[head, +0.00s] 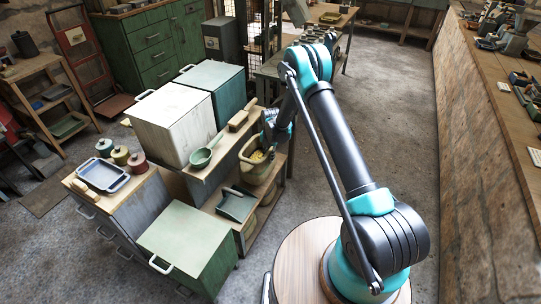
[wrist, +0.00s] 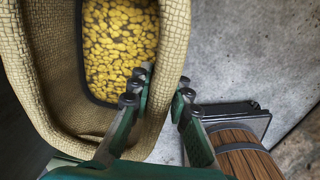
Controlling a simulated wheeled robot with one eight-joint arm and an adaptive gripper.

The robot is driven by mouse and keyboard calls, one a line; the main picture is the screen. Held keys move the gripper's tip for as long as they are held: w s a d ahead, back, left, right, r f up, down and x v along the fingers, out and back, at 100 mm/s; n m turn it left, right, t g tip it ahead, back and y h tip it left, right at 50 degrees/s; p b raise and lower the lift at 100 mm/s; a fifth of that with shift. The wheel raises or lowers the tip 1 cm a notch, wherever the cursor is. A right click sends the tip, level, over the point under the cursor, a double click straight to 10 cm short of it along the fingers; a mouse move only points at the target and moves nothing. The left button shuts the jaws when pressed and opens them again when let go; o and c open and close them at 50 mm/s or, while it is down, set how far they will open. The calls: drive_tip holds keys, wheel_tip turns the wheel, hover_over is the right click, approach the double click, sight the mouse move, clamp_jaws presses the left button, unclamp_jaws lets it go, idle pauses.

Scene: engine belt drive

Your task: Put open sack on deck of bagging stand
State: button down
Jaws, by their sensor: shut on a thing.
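The open sack (head: 257,168) is a tan woven bag with its mouth up. In the wrist view the sack (wrist: 40,60) shows a thick rim and yellow grain-like pieces inside. My gripper (wrist: 163,98) is shut on the sack's wall at the rim, one finger inside and one outside. In the head view my gripper (head: 268,138) is small and partly hidden at the sack's far side. The sack is at the right end of a wooden bench (head: 228,160); I cannot tell whether it rests on anything. I cannot tell for certain which piece is the bagging stand.
A green scoop (head: 202,157) and a wooden-backed brush (head: 239,120) lie on the bench. A dark green pan (head: 236,205) sits lower, below the sack. White (head: 172,120) and teal (head: 212,85) bins stand behind. A green-topped cabinet (head: 187,245) is in front. Floor to the right is clear.

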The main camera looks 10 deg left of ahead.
sight(269, 150)
wheel_tip(269, 150, down, 4)
drive_tip(key=shift+a+f, duration=0.15)
drive_tip(key=shift+f, duration=0.1)
idle(0.5)
drive_tip(key=c, duration=1.4)
unclamp_jaws()
drive_tip(key=shift+f, duration=0.1)
drive_tip(key=r, duration=1.2)
drive_tip(key=shift+d+r, duration=0.15)
drive_tip(key=shift+d, duration=0.15)
